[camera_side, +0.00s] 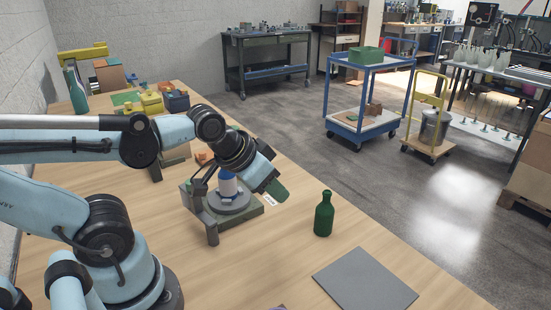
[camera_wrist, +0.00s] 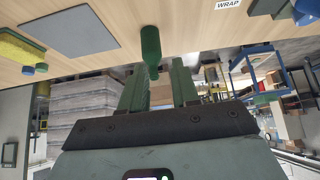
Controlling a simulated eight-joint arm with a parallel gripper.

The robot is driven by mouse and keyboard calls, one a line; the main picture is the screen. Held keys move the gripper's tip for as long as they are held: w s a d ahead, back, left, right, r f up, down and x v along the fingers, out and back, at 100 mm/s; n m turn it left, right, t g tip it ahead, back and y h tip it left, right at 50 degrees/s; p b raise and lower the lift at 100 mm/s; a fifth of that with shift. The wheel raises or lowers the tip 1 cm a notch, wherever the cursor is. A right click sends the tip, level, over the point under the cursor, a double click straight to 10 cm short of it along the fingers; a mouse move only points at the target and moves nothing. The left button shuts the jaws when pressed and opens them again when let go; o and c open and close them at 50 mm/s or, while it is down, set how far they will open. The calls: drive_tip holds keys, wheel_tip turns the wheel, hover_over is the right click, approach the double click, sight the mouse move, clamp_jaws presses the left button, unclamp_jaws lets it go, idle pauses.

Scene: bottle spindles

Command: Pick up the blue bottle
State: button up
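A blue object (camera_side: 228,185), which looks like the blue bottle, stands upright on a round grey base on the green fixture (camera_side: 247,219) in the side view. My arm partly hides it.
A grey square mat (camera_side: 365,279) lies near the table's right edge. A white WRAP label (camera_side: 270,200) is beside the fixture. The tabletop between the fixture and the mat is mostly clear.

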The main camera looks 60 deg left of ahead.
drive_tip(key=o, duration=0.3)
drive_tip(key=shift+f, duration=0.1)
drive_tip(key=r+n+g+y, duration=0.1)
drive_tip(key=n+g+y, duration=0.1)
drive_tip(key=n+y, duration=1.15)
hover_over(227, 177)
drive_tip(key=s+d, duration=0.2)
drive_tip(key=d, duration=0.2)
drive_tip(key=shift+h, duration=0.45)
drive_tip(key=shift+x, duration=3.35)
